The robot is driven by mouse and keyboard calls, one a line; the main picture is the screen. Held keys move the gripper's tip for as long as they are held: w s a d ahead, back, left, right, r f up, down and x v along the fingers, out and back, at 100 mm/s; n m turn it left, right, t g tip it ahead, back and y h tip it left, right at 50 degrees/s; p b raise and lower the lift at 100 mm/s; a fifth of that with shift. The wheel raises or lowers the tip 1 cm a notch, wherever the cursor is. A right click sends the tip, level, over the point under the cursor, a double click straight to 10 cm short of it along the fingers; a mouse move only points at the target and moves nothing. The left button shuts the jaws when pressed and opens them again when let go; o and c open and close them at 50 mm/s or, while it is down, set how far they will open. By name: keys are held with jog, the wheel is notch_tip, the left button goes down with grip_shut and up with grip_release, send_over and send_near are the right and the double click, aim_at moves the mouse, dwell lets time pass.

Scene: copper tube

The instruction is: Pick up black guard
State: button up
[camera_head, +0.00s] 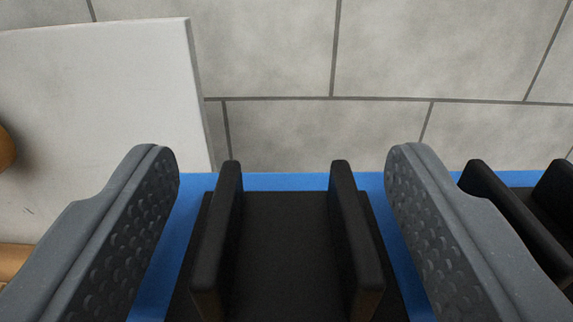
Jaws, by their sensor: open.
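A black guard (284,245) with two upright side walls and a flat middle lies on a blue surface (285,181) at the bottom centre. My gripper (275,165) is open, with one grey textured finger on each side of this guard. Blue shows between each finger and the guard, so the fingers look apart from it. The near end of the guard is cut off by the bottom edge of the picture. A second, similar black piece (515,205) is at the right edge, partly hidden behind the right finger.
A white board (100,90) is at the left, with brown rounded objects (6,148) at the left edge, mostly out of view. Grey tiles (430,50) behind the blue surface are bare.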

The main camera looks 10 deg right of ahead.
jog(key=shift+x, duration=1.45)
jog(key=c, duration=1.1)
jog(key=shift+o, duration=0.2)
jog(key=shift+r, duration=0.1)
